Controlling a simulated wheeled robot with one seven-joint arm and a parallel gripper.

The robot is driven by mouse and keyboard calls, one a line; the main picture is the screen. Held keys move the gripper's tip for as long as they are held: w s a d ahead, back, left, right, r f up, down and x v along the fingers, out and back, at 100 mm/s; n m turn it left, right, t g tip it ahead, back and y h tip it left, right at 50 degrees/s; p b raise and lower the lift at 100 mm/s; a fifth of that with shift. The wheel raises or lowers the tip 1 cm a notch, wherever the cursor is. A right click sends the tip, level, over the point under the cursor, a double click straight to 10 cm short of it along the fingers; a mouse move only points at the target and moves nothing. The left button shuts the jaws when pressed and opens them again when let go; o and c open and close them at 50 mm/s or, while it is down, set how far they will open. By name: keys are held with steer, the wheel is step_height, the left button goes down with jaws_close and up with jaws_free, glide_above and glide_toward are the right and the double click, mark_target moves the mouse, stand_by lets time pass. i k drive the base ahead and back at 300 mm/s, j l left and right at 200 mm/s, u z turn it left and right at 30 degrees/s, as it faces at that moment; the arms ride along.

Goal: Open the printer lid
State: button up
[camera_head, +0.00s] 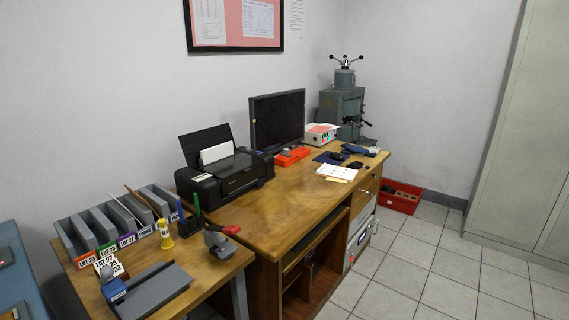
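The black printer (228,172) stands on the left end of the wooden desk, next to the monitor. A dark panel (203,141) rises upright at its back, with a white sheet (216,153) leaning in front of it. I cannot tell whether the upright panel is the lid or a paper support. The printer's top and front face are dark, so a lid edge is hard to make out. My gripper is not in view.
The wooden desk (225,208) has clear room in front of the printer. A monitor (277,120) stands just right of it. A lower side table holds a file rack (108,222), a yellow hourglass-like object (165,234) and a grey clamp (218,243). The tiled floor (430,265) is open.

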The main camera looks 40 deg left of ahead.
mark_target(225, 170)
steer(key=i+j+z, duration=0.1)
steer(key=i, duration=1.9)
steer(key=i+u, duration=0.2)
steer(key=i, duration=0.2)
steer(key=i+l+u, duration=0.2)
steer(key=i, duration=0.15)
steer(key=i+l+u, duration=0.2)
steer(key=i, duration=0.15)
steer(key=u, duration=3.55)
steer(key=i+l, duration=0.65)
steer(key=i, duration=0.05)
